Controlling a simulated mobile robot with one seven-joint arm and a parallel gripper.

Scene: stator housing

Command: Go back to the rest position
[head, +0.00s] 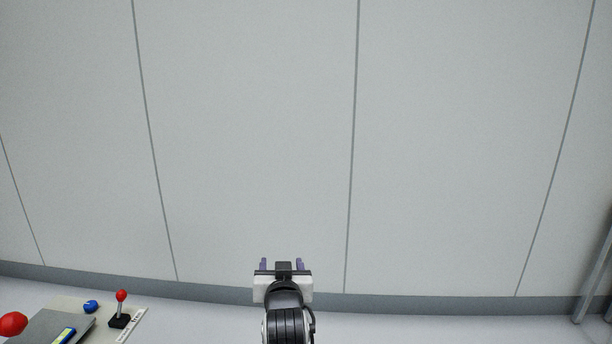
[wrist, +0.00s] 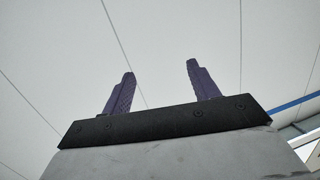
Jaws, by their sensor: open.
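My gripper (head: 282,264) is at the bottom middle of the head view, in front of a pale panelled wall. Its two purple fingers point up and stand apart with nothing between them. In the wrist view, my gripper (wrist: 160,88) shows the same two ridged purple fingers, open and empty, on a black mounting bar. No object touches the fingers in either view.
A grey metal frame (head: 596,275) stands at the right edge. The space around my gripper is clear.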

